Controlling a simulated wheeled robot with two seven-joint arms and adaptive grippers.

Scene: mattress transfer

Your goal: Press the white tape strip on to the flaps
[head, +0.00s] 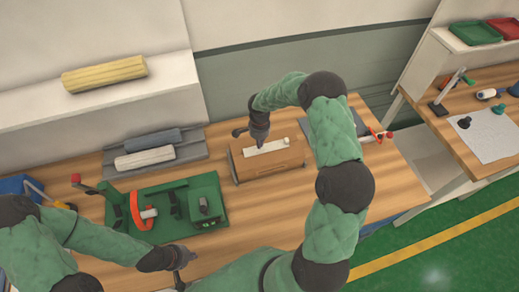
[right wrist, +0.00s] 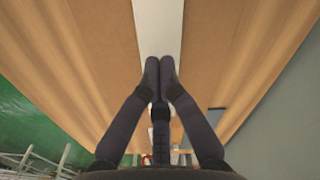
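A brown cardboard box (head: 268,170) stands on the wooden table with its top flaps closed. The white tape strip (head: 270,147) lies lengthwise along its top; it also shows in the right wrist view (right wrist: 158,25) between the two brown flaps. My right gripper (head: 259,138) points down at the left end of the strip. In the right wrist view its fingertips (right wrist: 160,68) are together over the strip with nothing visible between them; contact is not certain. My left gripper (head: 180,264) is low near the table's front, away from the box, its finger opening unclear.
A green fixture board (head: 180,227) with an orange-red ring lies left of the box. A grey tray (head: 185,156) with rolls is behind it. A grey board (head: 318,131) with a red-tipped tool lies right of the box, partly behind my right arm. Bare table lies in front of the box.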

